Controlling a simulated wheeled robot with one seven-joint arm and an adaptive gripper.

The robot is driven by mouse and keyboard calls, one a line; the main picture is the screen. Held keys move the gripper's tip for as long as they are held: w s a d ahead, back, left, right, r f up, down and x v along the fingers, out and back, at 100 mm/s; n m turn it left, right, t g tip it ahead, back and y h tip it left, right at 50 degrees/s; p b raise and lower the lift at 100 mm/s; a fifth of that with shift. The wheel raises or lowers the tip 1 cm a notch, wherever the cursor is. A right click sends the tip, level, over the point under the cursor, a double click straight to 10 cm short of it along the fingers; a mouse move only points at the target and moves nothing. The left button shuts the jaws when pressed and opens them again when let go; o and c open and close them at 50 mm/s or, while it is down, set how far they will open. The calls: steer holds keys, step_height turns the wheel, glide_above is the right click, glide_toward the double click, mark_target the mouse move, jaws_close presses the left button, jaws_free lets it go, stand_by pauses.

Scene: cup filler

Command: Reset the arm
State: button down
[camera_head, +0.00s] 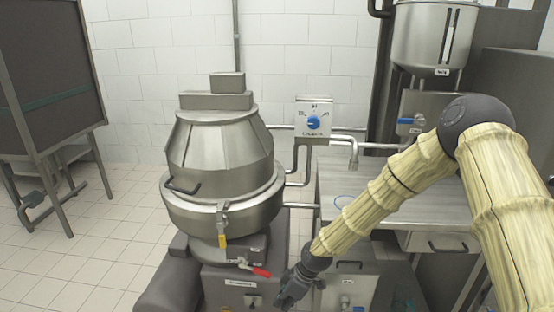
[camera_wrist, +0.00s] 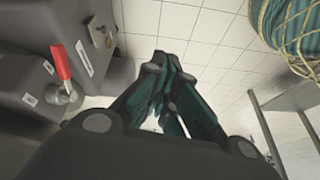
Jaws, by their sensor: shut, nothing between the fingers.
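My gripper (camera_head: 291,291) hangs at the end of my arm, low in front of the steel machine's base in the head view. In the wrist view my gripper (camera_wrist: 160,68) is shut, its fingertips together with nothing between them. It points down toward the tiled floor and touches nothing that I can see. A red-handled lever (camera_head: 262,272) on the machine's base is just left of my gripper. The red lever also shows at the upper left of the wrist view (camera_wrist: 60,62).
A large steel kettle (camera_head: 220,160) with a closed lid stands left of my arm. A blue dial box (camera_head: 313,122) is behind it. A steel counter (camera_head: 390,205) lies under my arm, with a steel hopper (camera_head: 432,40) behind. A dark rack (camera_head: 50,90) stands far left. Tiled floor (camera_head: 80,250) is open there.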

steer(key=s+d+f+m+h+p, duration=0.15)
steer(key=s+d+f+m, duration=0.25)
steer(key=s, duration=0.7)
steer(key=s+d+f+m+p, duration=0.3)
steer(key=s+d+f+m, duration=0.15)
steer(key=s, duration=0.65)
steer(key=s+d+r+m+h+p, duration=0.3)
steer(key=s+d+m, duration=0.4)
steer(key=s+d, duration=0.5)
steer(key=s, duration=0.3)
steer(key=shift+d+r, duration=0.15)
steer(key=shift+r, duration=0.05)
